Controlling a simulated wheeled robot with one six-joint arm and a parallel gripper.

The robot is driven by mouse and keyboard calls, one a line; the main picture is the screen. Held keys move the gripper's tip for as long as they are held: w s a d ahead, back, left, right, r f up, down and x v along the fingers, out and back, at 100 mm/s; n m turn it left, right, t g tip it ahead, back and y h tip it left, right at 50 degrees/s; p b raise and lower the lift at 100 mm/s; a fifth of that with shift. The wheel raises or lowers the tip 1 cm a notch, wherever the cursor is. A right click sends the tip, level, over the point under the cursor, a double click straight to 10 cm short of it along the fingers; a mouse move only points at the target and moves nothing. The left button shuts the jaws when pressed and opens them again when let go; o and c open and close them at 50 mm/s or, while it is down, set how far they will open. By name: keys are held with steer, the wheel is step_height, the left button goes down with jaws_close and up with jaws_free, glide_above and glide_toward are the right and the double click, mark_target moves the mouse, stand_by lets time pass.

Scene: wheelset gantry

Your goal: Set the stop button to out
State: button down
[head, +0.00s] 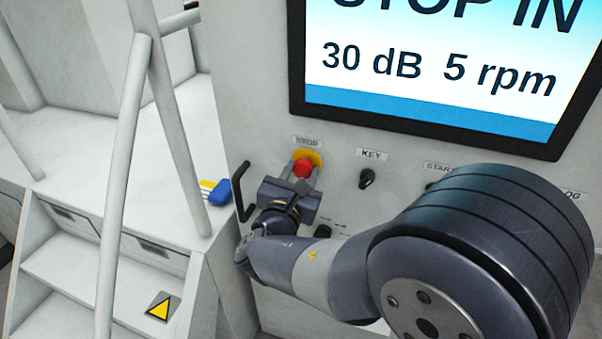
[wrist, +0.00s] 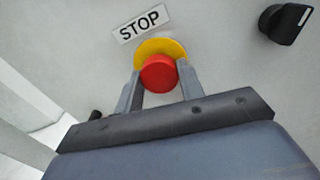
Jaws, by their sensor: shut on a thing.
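The stop button has a red round head (head: 303,168) on a yellow collar (head: 309,155), under the STOP label on the grey panel. In the wrist view the red head (wrist: 158,73) sits between my two fingers, with the yellow collar (wrist: 160,46) behind it. My gripper (head: 301,176) is at the panel and shut on the red head; in the wrist view the gripper (wrist: 160,80) has one finger on each side of it. The lower part of the head is partly hidden by the gripper. The screen (head: 440,75) reads "STOP IN", "30 dB" and "5 rpm".
A black key switch (head: 367,179) under the KEY label is right of the button. A black bent handle (head: 241,190) and a blue object (head: 217,192) are to the left. White railings (head: 122,170) and steps (head: 75,270) stand further left.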

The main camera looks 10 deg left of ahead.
steer(key=shift+s+f+b, duration=0.1)
steer(key=shift+s+b, duration=0.3)
steer(key=shift+s, duration=0.15)
steer(key=c, duration=0.9)
jaws_free()
steer(key=s+b, duration=0.1)
steer(key=s, duration=1)
steer(key=shift+a+b, duration=0.2)
steer(key=shift+b, duration=0.1)
steer(key=shift+w, duration=0.1)
